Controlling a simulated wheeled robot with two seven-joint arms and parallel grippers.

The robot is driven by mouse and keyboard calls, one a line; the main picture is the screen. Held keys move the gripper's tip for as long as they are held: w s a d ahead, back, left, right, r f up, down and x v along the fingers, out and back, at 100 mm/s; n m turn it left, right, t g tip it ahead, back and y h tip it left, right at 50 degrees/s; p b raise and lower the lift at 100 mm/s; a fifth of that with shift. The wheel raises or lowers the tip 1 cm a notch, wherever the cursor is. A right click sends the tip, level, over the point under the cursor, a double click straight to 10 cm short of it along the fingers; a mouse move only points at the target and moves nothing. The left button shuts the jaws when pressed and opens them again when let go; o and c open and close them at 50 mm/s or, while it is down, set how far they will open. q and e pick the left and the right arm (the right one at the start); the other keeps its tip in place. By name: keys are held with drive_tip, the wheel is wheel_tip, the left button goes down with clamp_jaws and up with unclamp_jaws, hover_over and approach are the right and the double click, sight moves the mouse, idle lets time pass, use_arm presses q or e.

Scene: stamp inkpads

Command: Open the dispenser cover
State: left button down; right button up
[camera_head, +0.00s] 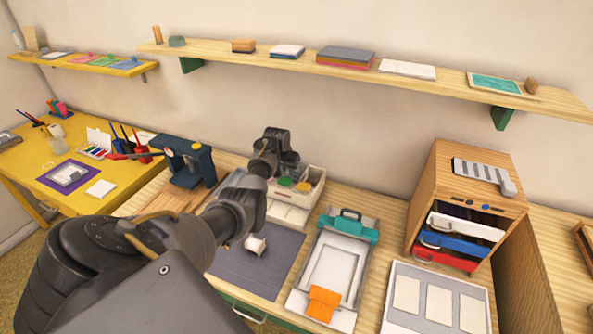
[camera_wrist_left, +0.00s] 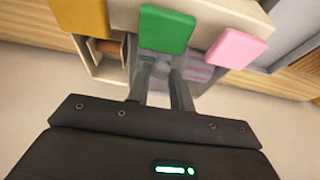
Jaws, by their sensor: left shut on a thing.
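The dispenser is a pale box (camera_head: 314,190) on the workbench, with a green cover (camera_head: 285,182) and other coloured tabs on its top. In the left wrist view the green cover (camera_wrist_left: 166,27) sits between a yellow tab (camera_wrist_left: 80,17) and a pink tab (camera_wrist_left: 237,48). My left gripper (camera_wrist_left: 161,62) reaches to the box at the green cover, with its fingers close together and shut on it. The fingertips are partly hidden under the cover's edge. My right gripper is not in view.
A grey mat (camera_head: 285,245) lies in front of the box, and a teal-clamped tray (camera_head: 333,265) stands to its right. A blue press (camera_head: 190,163) stands to the left, and a wooden drawer cabinet (camera_head: 450,163) to the right. A wall shelf (camera_head: 400,82) runs above the bench.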

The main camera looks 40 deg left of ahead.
use_arm(q)
drive_tip(key=c, duration=1.3)
unclamp_jaws()
drive_tip(key=shift+o, duration=0.3)
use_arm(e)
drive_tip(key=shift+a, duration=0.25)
use_arm(q)
drive_tip(key=shift+r, duration=0.1)
drive_tip(key=v, duration=1)
drive_tip(key=shift+r+b, duration=0.25)
drive_tip(key=shift+b, duration=0.1)
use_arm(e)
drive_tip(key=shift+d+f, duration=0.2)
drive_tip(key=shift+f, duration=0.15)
use_arm(q)
drive_tip(key=shift+s+d, duration=0.1)
